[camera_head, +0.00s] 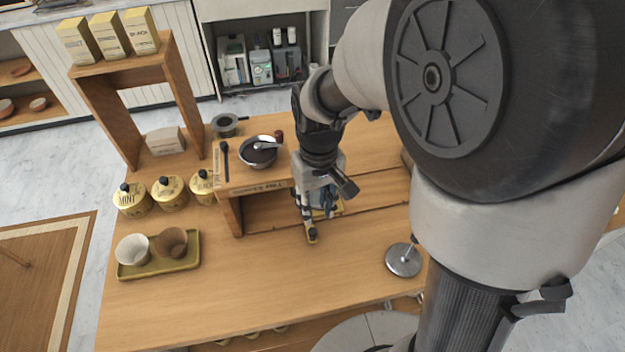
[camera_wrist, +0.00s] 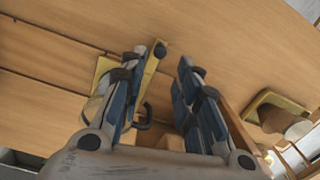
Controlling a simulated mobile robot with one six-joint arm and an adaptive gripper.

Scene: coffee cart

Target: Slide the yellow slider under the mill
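The yellow slider (camera_wrist: 150,72) shows in the wrist view as a narrow yellow bar with a dark knob at its end. It runs along my left-hand finger, which covers part of it. In the head view the slider's knob end (camera_head: 311,234) shows just in front of my gripper (camera_head: 319,207). My gripper also shows in the wrist view (camera_wrist: 164,62), with its two fingers apart and a gap between them. I cannot tell whether a finger touches the slider.
A wooden shelf (camera_head: 232,214) stands left of my gripper, with a dark bowl (camera_head: 258,155) on top. Yellow tins (camera_head: 169,193) and a tray (camera_head: 132,270) with two cups stand further left. A metal round-based stand (camera_head: 403,261) is at right. The counter's front middle is clear.

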